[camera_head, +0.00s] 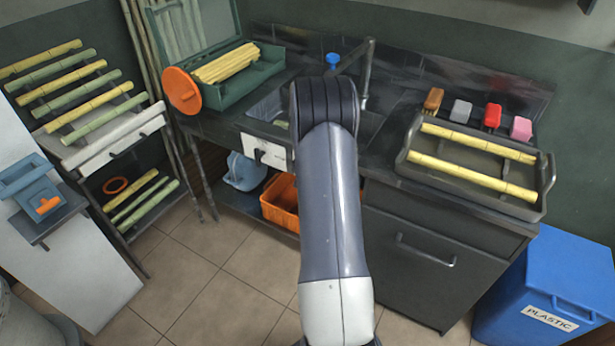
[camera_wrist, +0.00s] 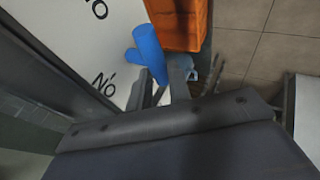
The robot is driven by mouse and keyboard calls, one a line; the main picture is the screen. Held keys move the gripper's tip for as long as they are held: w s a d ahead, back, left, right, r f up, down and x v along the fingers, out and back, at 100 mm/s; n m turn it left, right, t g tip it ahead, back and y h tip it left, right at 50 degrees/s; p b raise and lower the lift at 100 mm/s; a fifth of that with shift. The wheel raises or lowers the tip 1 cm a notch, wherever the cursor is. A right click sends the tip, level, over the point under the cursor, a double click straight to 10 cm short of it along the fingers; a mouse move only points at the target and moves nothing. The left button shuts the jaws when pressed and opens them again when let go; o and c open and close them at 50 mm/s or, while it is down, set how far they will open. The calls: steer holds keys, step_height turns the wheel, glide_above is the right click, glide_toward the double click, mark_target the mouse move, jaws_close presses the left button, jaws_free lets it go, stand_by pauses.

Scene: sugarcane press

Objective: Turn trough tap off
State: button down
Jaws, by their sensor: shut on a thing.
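In the wrist view, a blue tap handle (camera_wrist: 149,52) stands out in front of a white panel (camera_wrist: 100,45) with black lettering. My gripper (camera_wrist: 163,85) is at the near end of this handle, its two grey fingers close together and shut on it. The exact contact is dark and partly hidden by the fingers. In the head view my arm hides the gripper and this handle. The white panel shows there just left of my arm (camera_head: 267,152). A second tap with a blue knob (camera_head: 332,59) and a grey spout (camera_head: 367,75) stands behind the sink.
An orange crate (camera_head: 282,207) and a blue can (camera_head: 244,171) sit on the shelf under the counter. A tray with cane (camera_head: 470,168) lies on the right of the counter. A blue plastic bin (camera_head: 560,275) stands at right. The tiled floor in front is clear.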

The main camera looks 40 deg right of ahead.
steer(key=c, duration=1.3)
jaws_free()
steer(key=p+v, duration=0.2)
steer(key=v, duration=0.8)
steer(key=shift+s+a+r, duration=0.1)
steer(key=shift+a+r, duration=0.1)
steer(key=shift+r, duration=0.1)
steer(key=b+x, duration=0.2)
steer(key=x, duration=0.8)
steer(key=shift+d+f, duration=0.2)
steer(key=shift+f, duration=0.1)
